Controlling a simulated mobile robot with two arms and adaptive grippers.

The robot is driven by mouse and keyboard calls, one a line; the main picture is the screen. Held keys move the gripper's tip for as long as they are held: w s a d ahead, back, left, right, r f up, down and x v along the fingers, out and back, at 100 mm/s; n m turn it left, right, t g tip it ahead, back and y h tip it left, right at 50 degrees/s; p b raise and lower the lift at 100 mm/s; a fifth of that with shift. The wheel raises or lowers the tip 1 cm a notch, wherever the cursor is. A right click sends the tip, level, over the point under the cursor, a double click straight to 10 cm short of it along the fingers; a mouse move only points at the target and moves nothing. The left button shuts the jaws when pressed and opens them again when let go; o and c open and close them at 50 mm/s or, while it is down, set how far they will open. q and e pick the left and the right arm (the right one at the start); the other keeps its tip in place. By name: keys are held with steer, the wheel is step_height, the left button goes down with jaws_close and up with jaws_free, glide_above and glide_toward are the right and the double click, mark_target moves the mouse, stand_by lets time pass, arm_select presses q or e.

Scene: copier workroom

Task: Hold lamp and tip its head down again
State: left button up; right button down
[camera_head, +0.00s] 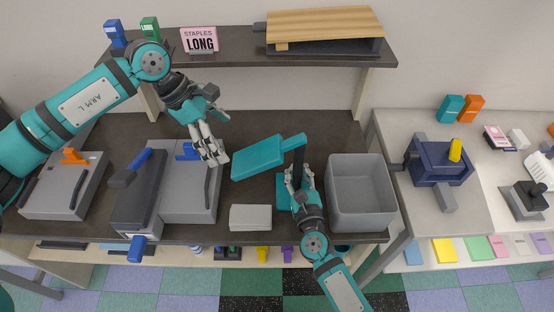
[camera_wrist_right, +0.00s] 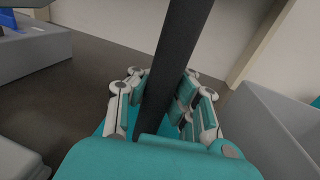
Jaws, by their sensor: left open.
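The desk lamp has a flat teal head (camera_head: 258,158), a dark upright post (camera_head: 298,158) and a teal base (camera_head: 284,192). The head extends left from the post top and slopes down to the left. My right gripper (camera_head: 299,180) has its fingers around the post, low above the base. In the right wrist view the dark post (camera_wrist_right: 172,75) stands between the finger pads, which look closed against it. My left gripper (camera_head: 218,157) is open and empty, left of the head and apart from it.
A grey bin (camera_head: 361,215) stands close right of the lamp. A pale block (camera_head: 250,218) lies at front left of the base. Grey machines (camera_head: 190,190) fill the left of the desk below my left arm. A shelf (camera_head: 230,59) runs above the back.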

arm_select(q)
steer(key=v, duration=1.2)
arm_select(e)
steer(key=c, duration=1.1)
jaws_free()
steer(key=shift+o, duration=0.6)
steer(key=o, duration=0.5)
steer(key=s, duration=0.4)
steer(key=s+d, duration=0.1)
steer(key=s, duration=0.3)
steer(key=s+d, duration=0.1)
steer(key=s, duration=0.3)
